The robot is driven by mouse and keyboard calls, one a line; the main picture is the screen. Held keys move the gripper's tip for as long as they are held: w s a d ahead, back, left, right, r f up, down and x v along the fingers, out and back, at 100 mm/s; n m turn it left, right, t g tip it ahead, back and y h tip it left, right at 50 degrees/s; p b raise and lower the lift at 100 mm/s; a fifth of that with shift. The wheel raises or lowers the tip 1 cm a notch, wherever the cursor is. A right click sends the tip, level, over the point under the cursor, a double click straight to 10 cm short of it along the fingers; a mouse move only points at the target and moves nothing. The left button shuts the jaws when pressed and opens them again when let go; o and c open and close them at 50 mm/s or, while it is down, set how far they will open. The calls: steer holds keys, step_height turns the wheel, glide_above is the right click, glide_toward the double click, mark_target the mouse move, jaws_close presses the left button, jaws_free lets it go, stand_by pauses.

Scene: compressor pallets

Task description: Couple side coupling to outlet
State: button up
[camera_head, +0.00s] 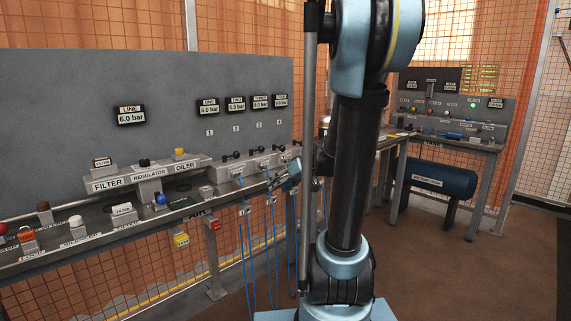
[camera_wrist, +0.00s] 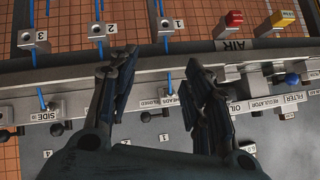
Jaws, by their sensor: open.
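In the wrist view, a grey block with a tag reading SIDE (camera_wrist: 45,116) is at the left, and a blue hose end meets it. In the head view my gripper (camera_head: 286,176) is small, at the outlet row's right part. Which body is the side coupling and which the outlet is unclear.
Posts numbered 1 (camera_wrist: 167,27), 2 (camera_wrist: 98,33) and 3 (camera_wrist: 35,40) carry blue hoses. Red (camera_wrist: 234,19) and yellow (camera_wrist: 283,21) knobs stand beside them. The grey panel (camera_head: 60,95) backs the bench. A second bench (camera_head: 455,138) and blue tank (camera_head: 440,178) stand at right.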

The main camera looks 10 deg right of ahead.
steer(key=w+d+r+n+t+y, duration=0.1)
steer(key=w+d+n+t+y, duration=0.2)
steer(key=w, duration=1.1)
steer(key=m+t, duration=0.1)
steer(key=t, duration=0.4)
glide_toward(288, 159)
steer(key=shift+w+a+f, duration=0.3)
steer(key=shift+w+f, duration=0.2)
steer(key=shift+f, duration=0.1)
steer(key=shift+w+a, duration=0.1)
steer(key=shift+x, duration=4.35)
steer(key=shift+r, duration=0.15)
jaws_close()
